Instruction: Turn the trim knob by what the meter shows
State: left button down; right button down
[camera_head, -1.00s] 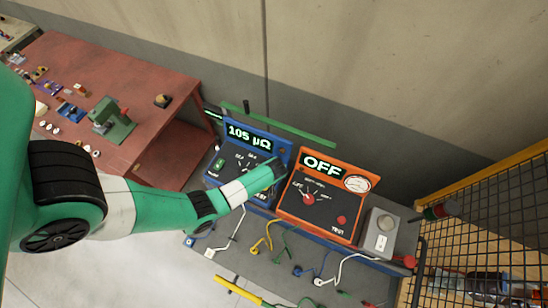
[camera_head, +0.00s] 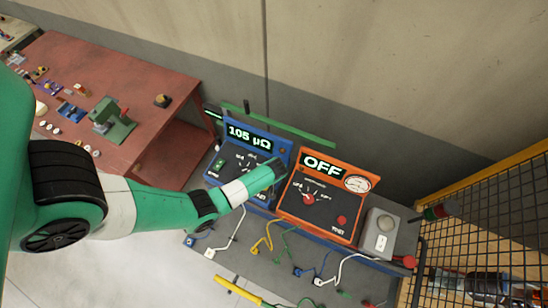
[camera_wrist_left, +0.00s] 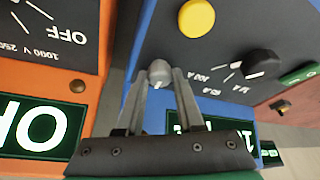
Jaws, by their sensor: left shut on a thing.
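The blue meter (camera_head: 238,134) stands on the cart and its display (camera_head: 249,137) reads 105 µΩ. In the left wrist view, a small light-grey knob (camera_wrist_left: 159,70) with a white mark sits on its panel near the display. My left gripper (camera_wrist_left: 159,82) is shut on this knob, one finger on each side. In the head view my left forearm covers part of the blue panel and hides the knob. The black range dial (camera_wrist_left: 259,64) and a yellow button (camera_wrist_left: 197,18) are on the same panel. My right gripper is not in view.
An orange tester (camera_head: 321,208) showing OFF stands close on the right, then a grey box (camera_head: 379,234). Coloured leads (camera_head: 264,240) lie on the cart in front. A red workbench (camera_head: 150,85) is at the left and a wire cage (camera_head: 490,220) at the right.

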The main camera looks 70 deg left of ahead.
pick_arm(q)
jog(key=shift+n, duration=0.3)
jog(key=shift+w+n+g, duration=0.15)
jog(key=shift+n+g, duration=0.95)
jog(key=shift+n, duration=1.3)
jog(key=c, duration=0.5)
grip_release()
jog(key=shift+w+d+r, duration=0.15)
jog(key=shift+d+r, duration=0.1)
jog(key=shift+r, duration=0.35)
jog(key=v, duration=1)
jog(key=shift+d+r, duration=0.1)
jog(key=shift+r, duration=0.05)
